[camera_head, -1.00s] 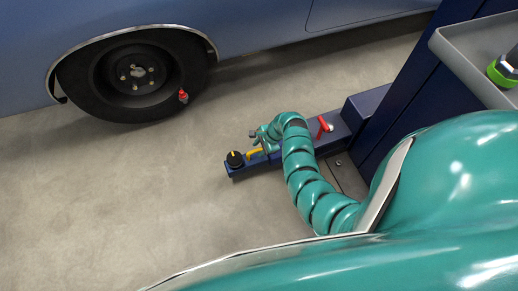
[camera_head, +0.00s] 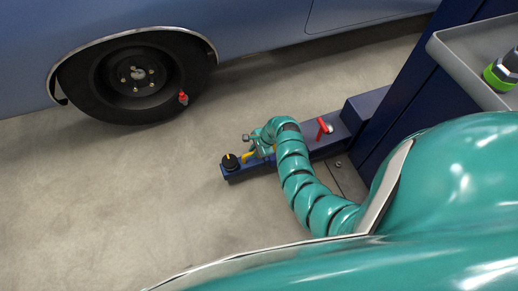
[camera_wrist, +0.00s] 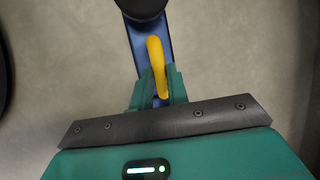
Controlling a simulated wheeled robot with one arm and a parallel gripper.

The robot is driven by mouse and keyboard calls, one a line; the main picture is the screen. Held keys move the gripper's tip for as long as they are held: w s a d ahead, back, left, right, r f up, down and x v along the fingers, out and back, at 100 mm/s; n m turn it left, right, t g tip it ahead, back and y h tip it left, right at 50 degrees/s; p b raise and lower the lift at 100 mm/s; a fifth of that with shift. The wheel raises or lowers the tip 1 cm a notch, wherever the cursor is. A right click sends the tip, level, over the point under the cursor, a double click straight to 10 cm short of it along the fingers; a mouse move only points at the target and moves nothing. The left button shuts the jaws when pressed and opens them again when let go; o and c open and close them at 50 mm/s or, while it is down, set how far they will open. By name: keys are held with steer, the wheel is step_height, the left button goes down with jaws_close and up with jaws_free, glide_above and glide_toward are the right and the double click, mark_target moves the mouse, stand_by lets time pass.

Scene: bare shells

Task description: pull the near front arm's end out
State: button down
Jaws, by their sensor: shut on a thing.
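The near front arm (camera_head: 330,146) is a dark blue bar low over the floor, running left from a blue post. Its end (camera_head: 231,174) is a narrower blue piece with a round black pad (camera_head: 230,161) on top. A yellow handle (camera_head: 248,156) stands on this end piece, just right of the pad. My gripper (camera_head: 259,149) is shut on the yellow handle. In the wrist view the handle (camera_wrist: 157,60) rises between my two green fingers (camera_wrist: 160,88), with the blue end piece (camera_wrist: 137,42) beneath.
A blue car (camera_head: 260,30) stands behind, with a dark wheel (camera_head: 137,75) and a red valve-like part (camera_head: 183,98) on it. A red lever (camera_head: 324,128) sits on the thicker arm part. A grey tray (camera_head: 465,65) is at upper right. Floor left of the arm is clear.

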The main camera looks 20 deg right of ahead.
steer(key=a, duration=1.2)
steer(key=shift+s+a+p, duration=0.3)
steer(key=shift+a+p, duration=0.05)
steer(key=c, duration=1.4)
jaws_free()
steer(key=shift+o, duration=0.2)
steer(key=shift+d+r, duration=0.1)
steer(key=shift+r, duration=0.05)
steer(key=p+v, duration=0.4)
steer(key=v, duration=1.3)
steer(key=shift+d+p, duration=0.2)
steer(key=shift+p, duration=0.2)
